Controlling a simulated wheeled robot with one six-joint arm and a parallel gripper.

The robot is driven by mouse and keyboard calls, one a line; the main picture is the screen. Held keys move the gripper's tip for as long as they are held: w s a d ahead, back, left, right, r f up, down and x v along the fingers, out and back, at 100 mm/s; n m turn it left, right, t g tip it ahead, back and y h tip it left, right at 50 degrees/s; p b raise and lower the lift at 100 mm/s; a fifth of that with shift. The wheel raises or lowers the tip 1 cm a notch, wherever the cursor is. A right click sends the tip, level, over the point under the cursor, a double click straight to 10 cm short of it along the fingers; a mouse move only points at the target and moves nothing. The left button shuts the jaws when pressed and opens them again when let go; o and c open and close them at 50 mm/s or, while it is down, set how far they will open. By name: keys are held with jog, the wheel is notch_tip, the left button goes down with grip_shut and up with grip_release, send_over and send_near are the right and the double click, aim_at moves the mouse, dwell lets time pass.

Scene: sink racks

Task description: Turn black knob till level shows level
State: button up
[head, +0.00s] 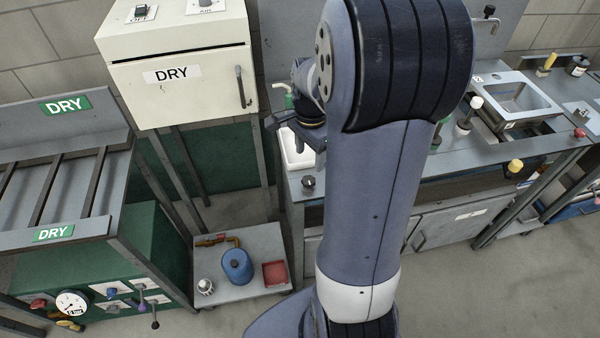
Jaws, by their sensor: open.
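A small black knob (308,182) stands at the front left edge of the grey sink counter (450,160). My gripper (299,143) is open, above and behind this knob in the picture, over a white basin (293,153) at the counter's left end. The gripper looks apart from the knob and nothing shows between its fingers, though it is small and partly dark. I cannot make out a level display beside the knob. My arm hides the middle of the counter.
A white DRY cabinet (185,95) stands at the left of the counter. A low cart (245,285) holds a blue container (237,266) and a red tray (275,273). A steel sink (515,98), a yellow knob (515,165) and a red knob (580,132) are at the right.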

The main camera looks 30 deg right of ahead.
aim_at(309, 179)
notch_tip(309, 179, down, 9)
jog(key=shift+r, duration=0.1)
dwell(0.4)
jog(key=c, duration=1)
jog(key=shift+o, duration=0.2)
